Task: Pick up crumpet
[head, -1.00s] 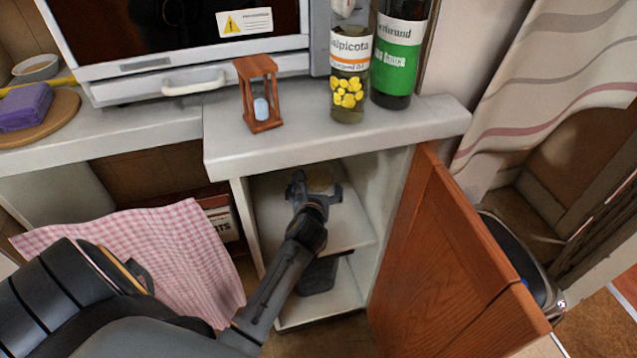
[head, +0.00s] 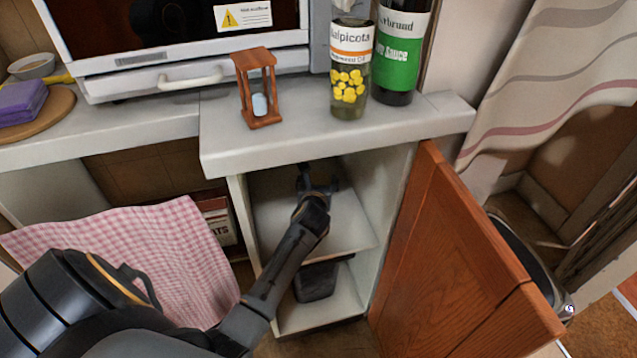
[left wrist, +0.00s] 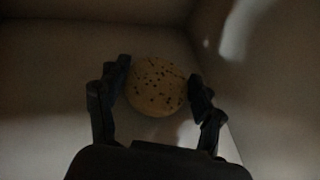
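The crumpet (left wrist: 157,88), round, pale tan and dotted with dark holes, lies on a shelf in the left wrist view. My left gripper (left wrist: 160,76) is around it, one finger on each side; the fingers are spread and close to its edges. Whether they touch it is hard to tell in the dim light. In the head view my left gripper (head: 318,180) reaches into the upper part of the open cabinet and mostly hides the crumpet. My right gripper is not in view.
The cabinet's upper shelf (head: 347,228) has side walls close by and a countertop (head: 300,146) above. The wooden door (head: 445,265) stands open at right. An hourglass (head: 260,105) and two bottles stand on top. A dark object (head: 316,282) sits on the lower shelf.

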